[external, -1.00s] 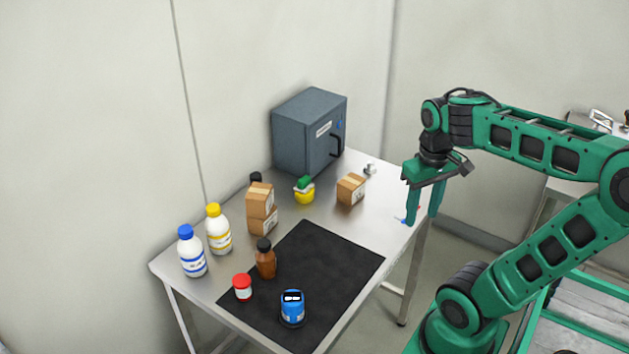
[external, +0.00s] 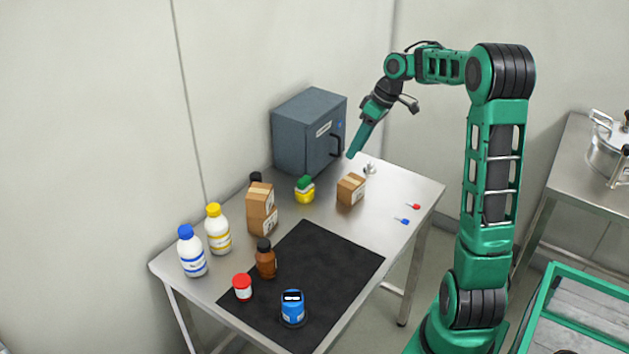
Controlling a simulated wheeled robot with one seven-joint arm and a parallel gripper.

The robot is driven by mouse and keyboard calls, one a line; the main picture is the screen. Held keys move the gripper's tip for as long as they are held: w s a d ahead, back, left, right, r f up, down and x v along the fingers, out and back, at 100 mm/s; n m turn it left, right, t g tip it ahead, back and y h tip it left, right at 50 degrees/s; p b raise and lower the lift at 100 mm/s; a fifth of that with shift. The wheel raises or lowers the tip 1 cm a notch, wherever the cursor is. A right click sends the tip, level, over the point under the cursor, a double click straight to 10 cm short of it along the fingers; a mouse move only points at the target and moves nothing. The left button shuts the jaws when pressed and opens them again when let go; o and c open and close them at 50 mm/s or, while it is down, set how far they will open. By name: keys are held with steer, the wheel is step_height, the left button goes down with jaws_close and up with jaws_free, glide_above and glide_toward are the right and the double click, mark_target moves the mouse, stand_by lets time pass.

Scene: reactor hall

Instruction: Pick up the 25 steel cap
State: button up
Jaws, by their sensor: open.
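A small steel-coloured piece (external: 370,169), which looks like the steel cap, stands at the back of the table, right of the grey cabinet. It is too small for me to read any marking on it. My gripper (external: 352,154) points down and to the left, with its fingertips in front of the cabinet's right side. In the picture the fingertips are just left of and above the steel piece. The jaws are open, seen nearly edge-on, and nothing shows between them.
The grey cabinet (external: 300,135) stands close behind my gripper. A cardboard box (external: 351,189) stands in front of the steel piece. Red (external: 414,206) and blue (external: 402,221) small items lie near the right edge. Bottles and jars stand farther left, some on a black mat (external: 340,262).

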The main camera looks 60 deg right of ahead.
steer(key=w+d+f+n+t+y, duration=0.1)
steer(key=w+d+n+t+y, duration=0.15)
steer(key=d, duration=0.85)
steer(key=s+d+n+t+y, duration=0.2)
steer(key=s+d+t, duration=0.4)
steer(key=d, duration=0.6)
glide_toward(370, 162)
steer(key=shift+s+d+r+n, duration=0.15)
steer(key=shift+s+r+n, duration=0.1)
steer(key=shift+r, duration=0.25)
steer(key=shift+w+f+g, duration=0.15)
steer(key=shift+f+g, duration=0.1)
steer(key=shift+f, duration=0.1)
steer(key=x, duration=1)
steer(key=shift+w+f, duration=0.2)
steer(key=shift+f, duration=0.05)
jaws_close()
